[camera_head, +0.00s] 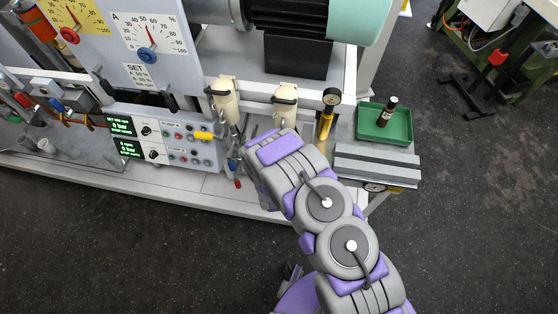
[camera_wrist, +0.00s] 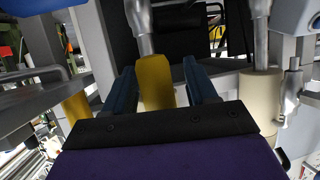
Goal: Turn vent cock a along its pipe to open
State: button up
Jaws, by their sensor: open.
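In the wrist view a yellow handle (camera_wrist: 153,82) on a grey metal stem lies between the two dark blue fingers of my gripper (camera_wrist: 160,85). The fingers are apart, and gaps show beside the handle, so my gripper is open around it. Whether a finger touches it, I cannot tell. My fingers are mostly hidden there by the arm. No label for vent cock a is readable, so I cannot tell which handle it is.
Pale cylinders (camera_head: 223,100) with black clips stand on the bench. A green tray (camera_head: 384,124) holds a dark bottle. A cream cylinder (camera_wrist: 261,95) stands close right of my fingers. The floor in front is clear.

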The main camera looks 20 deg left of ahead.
jog(key=p+v, duration=0.3)
jog(key=v, duration=1.4)
jog(key=shift+f, duration=0.1)
